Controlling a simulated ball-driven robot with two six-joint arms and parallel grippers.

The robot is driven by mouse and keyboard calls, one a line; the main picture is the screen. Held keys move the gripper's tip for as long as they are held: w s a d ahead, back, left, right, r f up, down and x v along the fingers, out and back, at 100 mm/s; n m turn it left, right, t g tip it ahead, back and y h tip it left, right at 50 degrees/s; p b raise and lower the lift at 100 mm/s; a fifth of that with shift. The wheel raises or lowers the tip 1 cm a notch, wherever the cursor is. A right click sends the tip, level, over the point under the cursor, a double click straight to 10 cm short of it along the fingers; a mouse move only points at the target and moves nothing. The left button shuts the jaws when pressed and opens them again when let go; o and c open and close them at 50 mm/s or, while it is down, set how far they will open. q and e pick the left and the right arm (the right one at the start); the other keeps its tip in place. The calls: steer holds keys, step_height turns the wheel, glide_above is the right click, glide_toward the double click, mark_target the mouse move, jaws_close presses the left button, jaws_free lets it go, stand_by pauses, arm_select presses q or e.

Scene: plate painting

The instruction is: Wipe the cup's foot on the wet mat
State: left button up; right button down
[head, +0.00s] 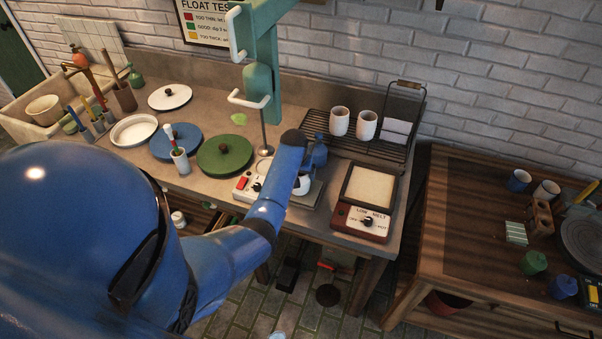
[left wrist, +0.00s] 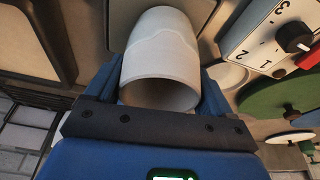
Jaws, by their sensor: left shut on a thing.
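My left gripper (head: 306,160) is shut on a white cup (head: 302,184), over the workbench between the switch box and the framed pad. In the left wrist view the cup (left wrist: 160,55) sits between the blue fingers. Its hollow, open end faces the camera and its foot points away. A wavy line crosses its side. A flat grey-brown slab (head: 312,198), perhaps the wet mat, shows beside and below the cup, partly hidden by my arm. I cannot tell whether the foot touches it. My right gripper is not in view.
A heater box (head: 361,221) marked LOW MELT with a cream pad stands close on the right. A switch box (head: 250,186) is close on the left. Two white cups (head: 340,121) stand on the wire rack (head: 325,140) behind. Green (head: 224,152) and blue lids lie left.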

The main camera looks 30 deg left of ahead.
arm_select(q)
steer(key=shift+d, duration=0.2)
steer(key=shift+w+d, duration=0.1)
steer(key=shift+d, duration=0.1)
steer(key=shift+w+d, duration=0.25)
steer(key=shift+d, duration=0.25)
steer(key=shift+w+d, duration=0.2)
steer(key=shift+d, duration=0.3)
steer(key=shift+a+r, duration=0.1)
steer(key=shift+a, duration=0.05)
steer(key=shift+s+a, duration=0.25)
steer(key=shift+a, duration=0.45)
steer(key=shift+s+a, duration=0.25)
steer(key=shift+a, duration=0.4)
steer(key=shift+f, duration=0.2)
steer(key=shift+d+p, duration=0.25)
steer(key=shift+p, duration=0.05)
steer(key=shift+d, duration=0.35)
steer(key=shift+w+d+p, duration=0.25)
steer(key=shift+d+p, duration=0.05)
steer(key=shift+d, duration=0.65)
